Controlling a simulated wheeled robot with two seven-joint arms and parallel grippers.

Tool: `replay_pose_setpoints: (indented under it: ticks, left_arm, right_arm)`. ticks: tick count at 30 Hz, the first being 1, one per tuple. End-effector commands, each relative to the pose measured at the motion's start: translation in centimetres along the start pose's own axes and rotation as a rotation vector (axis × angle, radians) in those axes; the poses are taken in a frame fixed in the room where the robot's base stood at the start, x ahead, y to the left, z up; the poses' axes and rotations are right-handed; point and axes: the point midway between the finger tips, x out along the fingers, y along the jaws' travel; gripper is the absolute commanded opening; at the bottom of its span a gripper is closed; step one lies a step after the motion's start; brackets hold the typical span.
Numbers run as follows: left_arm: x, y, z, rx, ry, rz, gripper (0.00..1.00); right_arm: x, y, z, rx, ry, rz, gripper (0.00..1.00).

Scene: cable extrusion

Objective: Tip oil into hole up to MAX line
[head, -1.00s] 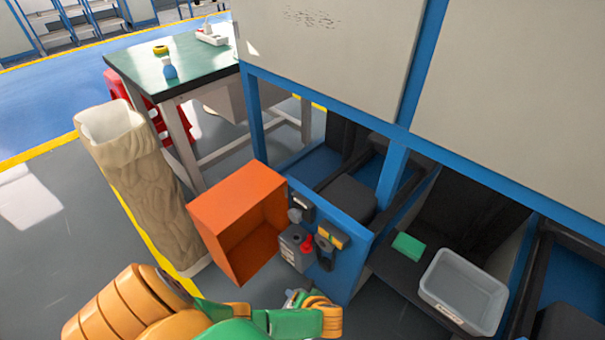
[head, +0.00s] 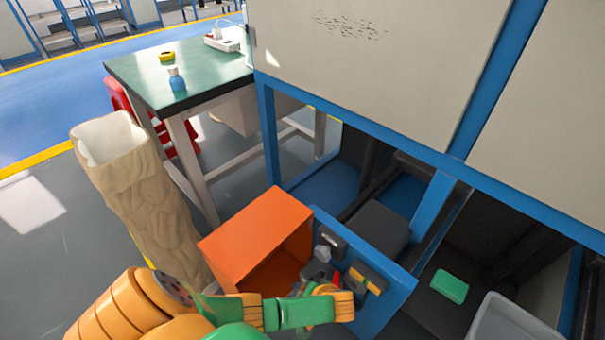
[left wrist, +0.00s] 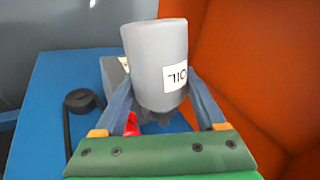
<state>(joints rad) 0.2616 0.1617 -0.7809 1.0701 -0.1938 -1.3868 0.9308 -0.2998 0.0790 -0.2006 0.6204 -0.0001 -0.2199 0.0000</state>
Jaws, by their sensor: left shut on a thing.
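The oil bottle (left wrist: 158,62) is a grey cylinder with a white OIL label, gripped between the fingers of my left gripper (left wrist: 158,112) in the left wrist view. The label reads upside down there, with the wide end at the top of the picture. In the head view my left gripper (head: 335,300) is low in the middle, in front of the blue panel, and the bottle cannot be made out. A grey unit with a red part (head: 318,272) is on the panel just beyond the gripper. The hole and MAX line cannot be made out. My right gripper is not in view.
An open orange box (head: 240,238) stands close left of the blue panel (head: 388,290). A tall beige column-like container (head: 145,190) is further left. A dark round knob (left wrist: 82,100) shows on the blue surface. A green block (head: 449,286) and grey bin (head: 500,325) are right.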

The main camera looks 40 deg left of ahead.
Motion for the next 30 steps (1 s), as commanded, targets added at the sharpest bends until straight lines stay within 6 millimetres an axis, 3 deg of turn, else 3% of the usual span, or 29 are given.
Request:
replay_pose_setpoints:
  ticks: [5,30]
  left_arm:
    - [0.33,0.19,-1.02,0.008,-0.016,0.000,0.08]
    - [-0.21,-0.04,-1.16,0.043,-0.080,0.001,0.08]
  right_arm:
    - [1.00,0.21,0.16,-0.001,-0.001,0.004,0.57]
    - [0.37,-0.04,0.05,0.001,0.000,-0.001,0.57]
